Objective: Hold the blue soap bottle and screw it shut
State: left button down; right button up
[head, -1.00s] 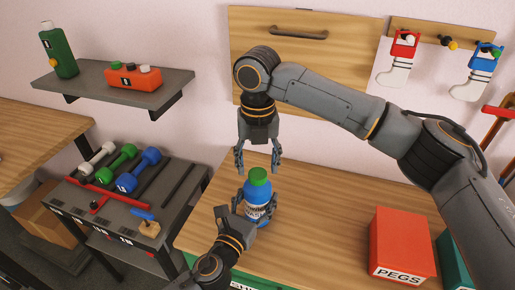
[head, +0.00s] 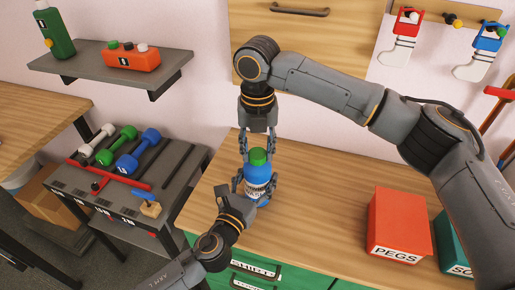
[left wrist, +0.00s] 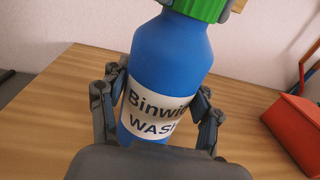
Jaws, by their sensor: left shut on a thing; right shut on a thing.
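The blue soap bottle (head: 262,172) with a white label stands upright on the wooden bench. Its green cap (head: 257,157) is on its top. In the left wrist view the bottle (left wrist: 174,65) fills the middle, with the green cap (left wrist: 195,9) cut off at the top edge. My left gripper (head: 253,184) is shut on the bottle's body, its fingers on both sides of the label. My right gripper (head: 257,150) points down from above and is shut on the green cap. Whether the cap is fully seated cannot be told.
A red PEGS box (head: 401,226) and a teal box (head: 452,243) stand at the bench's right. A rack with dumbbells (head: 137,150) is at the left. A wall shelf (head: 110,72) holds a green bottle and an orange caddy.

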jog(key=m, duration=0.5)
jog(key=shift+m, duration=0.3)
jog(key=m, duration=0.4)
jog(key=shift+f, duration=0.1)
jog(key=m, duration=1.1)
jog(key=shift+m, duration=0.3)
jog(key=m, duration=0.4)
jog(key=shift+m, duration=0.3)
jog(key=m, duration=1.8)
jog(key=o, duration=1.4)
jog(key=shift+c, duration=0.2)
